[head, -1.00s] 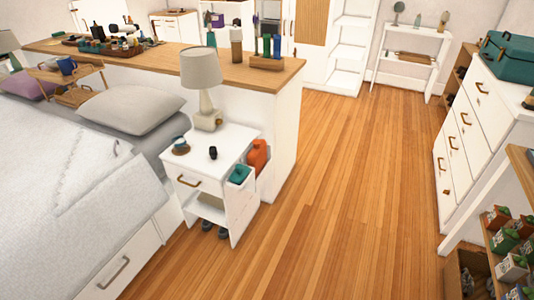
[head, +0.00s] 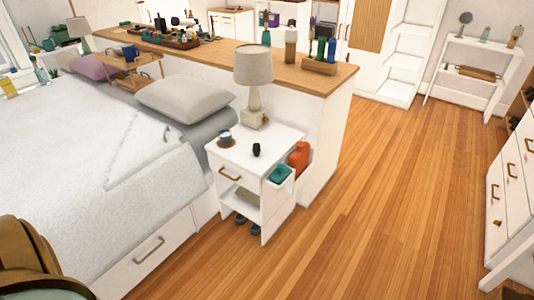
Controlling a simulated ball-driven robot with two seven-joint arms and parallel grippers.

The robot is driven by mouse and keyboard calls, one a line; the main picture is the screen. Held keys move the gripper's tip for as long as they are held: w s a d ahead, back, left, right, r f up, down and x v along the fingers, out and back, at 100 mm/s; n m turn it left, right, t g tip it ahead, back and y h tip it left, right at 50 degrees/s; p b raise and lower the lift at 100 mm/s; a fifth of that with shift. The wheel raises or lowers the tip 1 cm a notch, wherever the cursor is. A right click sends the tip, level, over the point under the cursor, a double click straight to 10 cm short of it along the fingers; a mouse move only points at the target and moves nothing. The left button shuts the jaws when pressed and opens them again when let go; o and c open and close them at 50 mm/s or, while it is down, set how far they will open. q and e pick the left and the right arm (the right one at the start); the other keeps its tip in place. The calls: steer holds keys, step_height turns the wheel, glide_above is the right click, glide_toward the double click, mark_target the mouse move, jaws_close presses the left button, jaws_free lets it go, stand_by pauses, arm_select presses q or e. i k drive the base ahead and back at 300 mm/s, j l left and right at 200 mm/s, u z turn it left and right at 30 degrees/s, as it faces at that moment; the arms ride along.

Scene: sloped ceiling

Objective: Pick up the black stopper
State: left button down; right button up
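A small black object (head: 256,149), which looks like the black stopper, stands on the top of the white nightstand (head: 278,140) beside the bed. It is near the middle of the top, in front of the lamp (head: 253,92). A small teal and brown cup-like item (head: 225,137) sits to its left. Neither of my grippers shows in the head view.
An orange bottle (head: 299,158) and a teal box (head: 280,173) sit in a holder on the nightstand's right side. The bed (head: 100,150) fills the left. Open wooden floor (head: 390,200) lies to the right. A brown curved object (head: 25,245) is cut off at bottom left.

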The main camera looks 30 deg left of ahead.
mark_target(256, 149)
steer(key=i+j+u, duration=0.1)
steer(key=i+u, duration=0.25)
steer(key=i, duration=1.05)
steer(key=u, duration=0.85)
steer(key=i+l, duration=0.05)
